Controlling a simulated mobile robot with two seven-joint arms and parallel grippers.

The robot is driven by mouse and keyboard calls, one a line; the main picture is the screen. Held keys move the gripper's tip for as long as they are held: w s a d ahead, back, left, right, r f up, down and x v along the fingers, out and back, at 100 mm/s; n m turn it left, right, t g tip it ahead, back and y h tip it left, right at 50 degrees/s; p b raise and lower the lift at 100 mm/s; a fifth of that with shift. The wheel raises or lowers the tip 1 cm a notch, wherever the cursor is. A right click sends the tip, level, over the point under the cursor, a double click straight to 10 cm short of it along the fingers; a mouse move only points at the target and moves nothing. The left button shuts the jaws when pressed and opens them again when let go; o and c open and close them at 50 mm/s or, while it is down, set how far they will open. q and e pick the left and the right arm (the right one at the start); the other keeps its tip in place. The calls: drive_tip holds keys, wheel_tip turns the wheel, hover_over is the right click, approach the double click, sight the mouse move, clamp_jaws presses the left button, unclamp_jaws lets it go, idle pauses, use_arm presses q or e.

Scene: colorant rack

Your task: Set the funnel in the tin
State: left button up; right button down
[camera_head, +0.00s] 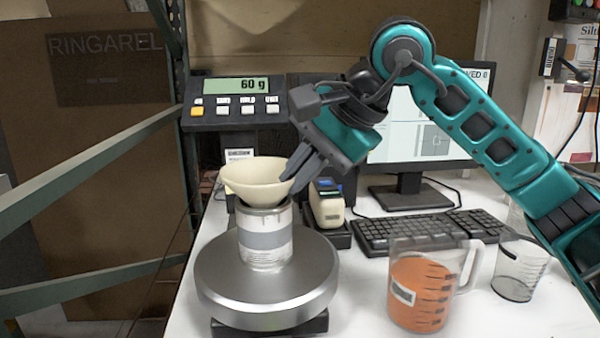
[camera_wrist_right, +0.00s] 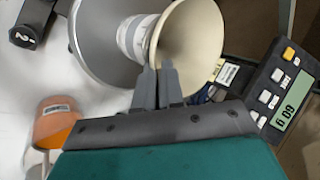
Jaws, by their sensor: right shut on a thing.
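The cream funnel (camera_head: 258,182) sits upright at the mouth of the tin (camera_head: 265,238), its narrow end hidden inside or behind the tin's rim. The tin is silver with a grey and white label and stands on the round scale plate (camera_head: 268,290). My right gripper (camera_head: 291,178) is shut on the right side of the funnel's rim. In the right wrist view the fingers (camera_wrist_right: 157,72) meet the rim of the funnel (camera_wrist_right: 190,45), with the tin (camera_wrist_right: 134,36) beyond it. My left gripper is not in view.
The scale display (camera_head: 236,86) reads 60 g. An orange-filled measuring jug (camera_head: 420,290) and a clear beaker (camera_head: 520,270) stand at the right. A keyboard (camera_head: 430,231), a monitor (camera_head: 425,140) and a small device (camera_head: 327,205) in a cradle are behind. Green rack bars (camera_head: 90,170) run along the left.

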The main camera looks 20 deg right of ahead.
drive_tip(key=shift+f+b, duration=0.6)
drive_tip(key=c, duration=1.3)
unclamp_jaws()
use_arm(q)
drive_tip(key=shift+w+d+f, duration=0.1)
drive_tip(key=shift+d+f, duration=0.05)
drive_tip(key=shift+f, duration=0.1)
use_arm(e)
drive_tip(key=shift+o, duration=0.2)
drive_tip(key=shift+r, duration=0.1)
drive_tip(key=shift+r+p, duration=0.25)
drive_tip(key=shift+p, duration=0.1)
drive_tip(key=shift+r+p, duration=0.45)
drive_tip(key=shift+r, duration=0.05)
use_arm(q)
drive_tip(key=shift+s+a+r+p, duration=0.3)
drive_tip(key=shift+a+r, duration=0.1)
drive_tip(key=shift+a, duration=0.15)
use_arm(e)
drive_tip(key=v, duration=1.1)
drive_tip(key=shift+s+d+r, duration=0.2)
drive_tip(key=shift+s, duration=0.05)
